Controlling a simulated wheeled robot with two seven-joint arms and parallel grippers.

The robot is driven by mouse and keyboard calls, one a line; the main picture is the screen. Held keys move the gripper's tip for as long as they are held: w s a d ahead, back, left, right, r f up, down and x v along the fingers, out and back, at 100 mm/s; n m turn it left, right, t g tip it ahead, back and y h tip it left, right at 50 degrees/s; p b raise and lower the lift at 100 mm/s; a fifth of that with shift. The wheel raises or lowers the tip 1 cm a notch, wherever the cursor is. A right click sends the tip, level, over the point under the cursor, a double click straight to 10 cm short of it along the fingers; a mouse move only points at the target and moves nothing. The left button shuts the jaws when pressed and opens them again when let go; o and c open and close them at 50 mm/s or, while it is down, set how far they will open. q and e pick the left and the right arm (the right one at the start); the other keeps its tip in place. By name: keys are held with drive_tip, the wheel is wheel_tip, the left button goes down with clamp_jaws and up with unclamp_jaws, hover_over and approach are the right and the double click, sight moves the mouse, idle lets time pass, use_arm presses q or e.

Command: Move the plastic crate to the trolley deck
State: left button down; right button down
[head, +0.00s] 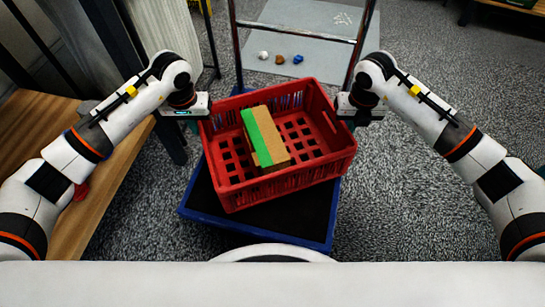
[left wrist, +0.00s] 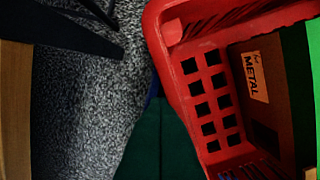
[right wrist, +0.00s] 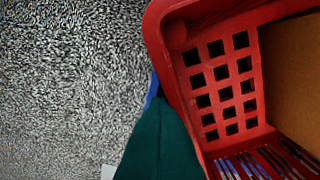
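The red plastic crate (head: 290,178) is over the trolley deck (head: 280,218), a black surface with a blue rim, and is turned slightly relative to it. I cannot tell whether its base touches the deck. My left gripper (head: 207,106) is at the crate's left end and my right gripper (head: 342,107) at its right end. Both look shut on the crate's upper edge, though the fingertips are partly hidden. The crate wall also shows in the left wrist view (left wrist: 176,85) and the right wrist view (right wrist: 178,80).
A brown box with a green stripe (head: 264,137) lies in the crate; its label reads METAL (left wrist: 254,75). A wooden table (head: 110,180) stands at left. The trolley's metal handle frame (head: 295,31) rises behind the crate. Small objects (head: 279,59) lie on a grey mat beyond.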

use_arm(q)
drive_tip(key=c, duration=2.1)
unclamp_jaws()
drive_tip(key=shift+a+r, duration=0.15)
drive_tip(key=shift+a, duration=0.05)
drive_tip(key=o, duration=0.3)
drive_tip(key=shift+a, duration=0.5)
use_arm(e)
drive_tip(key=shift+d+r, duration=0.15)
drive_tip(key=shift+d, duration=0.6)
use_arm(q)
drive_tip(key=shift+o, duration=0.2)
drive_tip(key=shift+a, duration=0.1)
use_arm(e)
drive_tip(key=c, duration=1.8)
unclamp_jaws()
drive_tip(key=shift+d, duration=0.1)
drive_tip(key=shift+o, duration=0.2)
use_arm(q)
drive_tip(key=shift+r, duration=0.1)
wheel_tip(320, 180, up, 12)
drive_tip(key=shift+s, duration=0.45)
use_arm(e)
wheel_tip(320, 180, up, 12)
drive_tip(key=shift+s, duration=0.45)
